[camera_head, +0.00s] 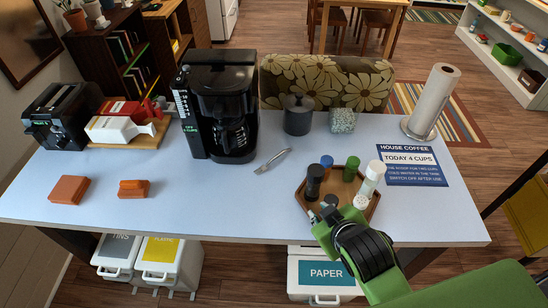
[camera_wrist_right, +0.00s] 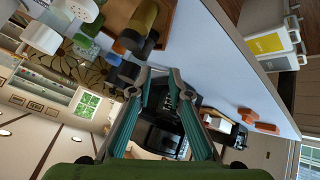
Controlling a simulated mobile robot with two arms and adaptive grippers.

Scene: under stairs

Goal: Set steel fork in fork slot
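The steel fork (camera_head: 272,160) lies flat and slanted on the pale blue tabletop (camera_head: 225,195), right of the coffee maker. I cannot make out a fork slot in either view. My right gripper (camera_head: 322,212) is above the front edge of the wooden tray, right of and nearer than the fork, apart from it. In the right wrist view its two teal fingers (camera_wrist_right: 163,72) stand apart with nothing held between them. My left gripper is not in view.
The wooden tray (camera_head: 371,210) holds several jars. A coffee maker (camera_head: 222,105), black canister (camera_head: 298,115), speckled pot (camera_head: 343,121) and paper towel roll (camera_head: 433,100) stand along the back. Two orange blocks (camera_head: 70,190) (camera_head: 133,188) lie left. The tabletop around the fork is clear.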

